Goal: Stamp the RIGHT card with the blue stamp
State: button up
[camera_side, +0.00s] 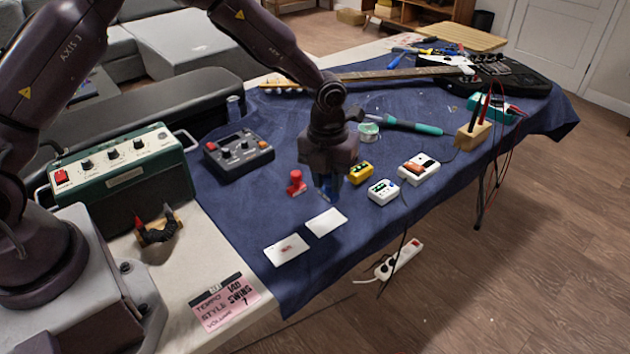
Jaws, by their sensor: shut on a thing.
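My gripper (328,182) points down over the blue cloth, shut on the blue stamp (327,188). The fingers hide much of the stamp. The stamp is just behind the right card (326,222); I cannot tell whether it touches the cloth. The right card is white and shows no mark. The left card (287,250) lies nearer the front left and bears a small red mark. The red stamp (296,183) stands upright to the left of my gripper.
A yellow pedal (360,173) and a white pedal (383,191) stand close on the right. A dark pedal box (239,154) is at the left. A soldering iron (405,125) and a guitar (450,75) lie farther back. The cloth around the cards is clear.

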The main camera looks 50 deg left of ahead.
jog(key=shift+s+f+m, duration=0.1)
jog(key=shift+f+m, duration=0.05)
jog(key=shift+m, duration=0.25)
jog(key=shift+f, duration=2.85)
jog(key=shift+f, duration=0.55)
jog(key=shift+r, duration=3.55)
